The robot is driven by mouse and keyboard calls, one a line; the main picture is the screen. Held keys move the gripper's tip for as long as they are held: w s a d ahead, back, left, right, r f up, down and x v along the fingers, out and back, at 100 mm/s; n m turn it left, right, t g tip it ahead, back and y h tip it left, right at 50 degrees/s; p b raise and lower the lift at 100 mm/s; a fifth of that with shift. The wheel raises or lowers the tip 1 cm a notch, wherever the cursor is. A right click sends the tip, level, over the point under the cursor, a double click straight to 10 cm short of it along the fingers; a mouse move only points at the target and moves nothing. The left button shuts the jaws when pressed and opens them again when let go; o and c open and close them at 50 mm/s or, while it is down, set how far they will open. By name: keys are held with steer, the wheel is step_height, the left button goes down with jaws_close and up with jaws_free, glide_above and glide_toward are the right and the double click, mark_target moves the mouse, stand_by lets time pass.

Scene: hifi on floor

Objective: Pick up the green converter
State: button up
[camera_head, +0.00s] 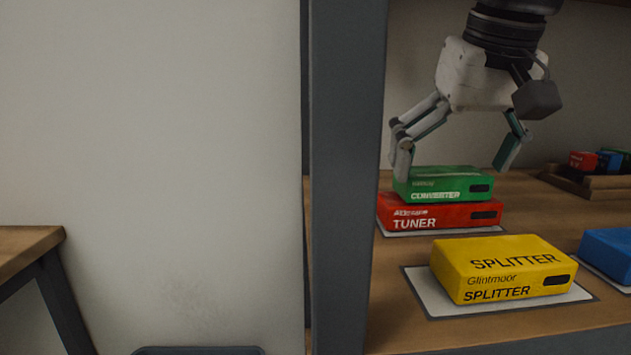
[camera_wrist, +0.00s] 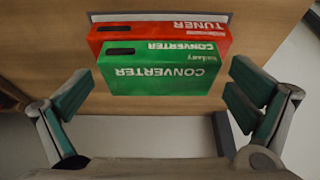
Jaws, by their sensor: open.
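The green converter (camera_head: 446,184) is a flat box lying on top of the red tuner box (camera_head: 440,213). In the wrist view, the green converter (camera_wrist: 160,76) sits between the fingers, with the red tuner (camera_wrist: 157,35) showing along its far edge. My gripper (camera_head: 455,158) is open above the stack; its left finger is beside the converter's left end and its right finger is at the right, higher up. In the wrist view my gripper (camera_wrist: 160,92) has one finger on each side of the converter, with gaps. No contact is clear.
A yellow splitter box (camera_head: 502,269) lies on a white mat (camera_head: 430,298) in front. A blue box (camera_head: 609,253) is at the right. A wooden tray (camera_head: 606,188) holds small boxes behind. A grey shelf post (camera_head: 345,180) stands left of the stack.

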steer(key=shift+w+f, duration=0.15)
steer(key=shift+w, duration=0.5)
steer(key=shift+w+f+b, duration=0.1)
steer(key=shift+f+b, duration=0.35)
steer(key=shift+b, duration=0.05)
steer(key=c, duration=1)
steer(key=shift+r, duration=0.2)
